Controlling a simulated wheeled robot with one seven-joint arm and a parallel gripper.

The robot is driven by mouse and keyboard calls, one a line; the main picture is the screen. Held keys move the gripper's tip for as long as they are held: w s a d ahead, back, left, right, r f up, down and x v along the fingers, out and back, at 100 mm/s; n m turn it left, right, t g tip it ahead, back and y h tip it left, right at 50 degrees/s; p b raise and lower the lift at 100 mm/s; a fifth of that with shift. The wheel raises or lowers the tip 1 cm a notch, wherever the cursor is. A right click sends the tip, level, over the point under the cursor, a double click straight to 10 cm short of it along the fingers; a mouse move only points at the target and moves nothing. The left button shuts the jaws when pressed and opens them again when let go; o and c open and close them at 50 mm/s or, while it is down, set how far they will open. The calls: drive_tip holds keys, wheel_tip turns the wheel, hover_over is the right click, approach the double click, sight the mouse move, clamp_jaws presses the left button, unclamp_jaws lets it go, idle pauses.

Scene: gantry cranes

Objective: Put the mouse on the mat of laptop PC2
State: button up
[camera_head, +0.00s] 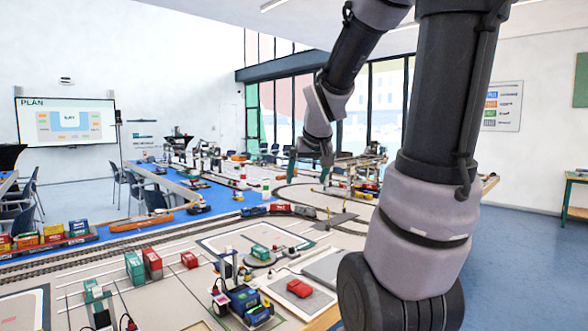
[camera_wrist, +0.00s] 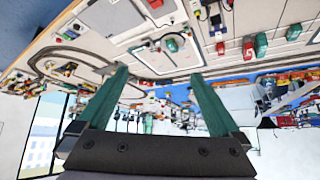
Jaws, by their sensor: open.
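I cannot make out a mouse, or a laptop marked PC2, for certain in either view. A small red object (camera_head: 299,288) lies on a flat grey mat (camera_head: 322,303) at the table's near right; whether it is the mouse I cannot tell. The red object also shows at the top of the wrist view (camera_wrist: 155,4). A flat grey panel (camera_head: 328,266) lies beside that mat, partly behind my arm. My gripper (camera_wrist: 160,76) is open, with two teal fingers wide apart and nothing between them. It is raised over the table, apart from these objects.
A green block stands on a round disc (camera_head: 260,254). A blue vehicle (camera_head: 243,300), red and green containers (camera_head: 152,264) and model railway tracks (camera_head: 100,243) crowd the table. A blue floor (camera_head: 520,250) lies open to the right. Chairs (camera_head: 137,185) stand at the left.

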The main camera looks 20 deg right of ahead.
drive_tip(key=s+a+r+y, duration=0.1)
drive_tip(key=s+a+r, duration=0.1)
drive_tip(key=s+a, duration=0.3)
drive_tip(key=s+a+r+m+y, duration=0.1)
drive_tip(key=s+a+r+y, duration=0.1)
drive_tip(key=s+a, duration=0.3)
drive_tip(key=s, duration=0.4)
drive_tip(key=shift+s+r+g+y, duration=0.25)
drive_tip(key=shift+s+g+y, duration=0.05)
drive_tip(key=shift+s, duration=0.05)
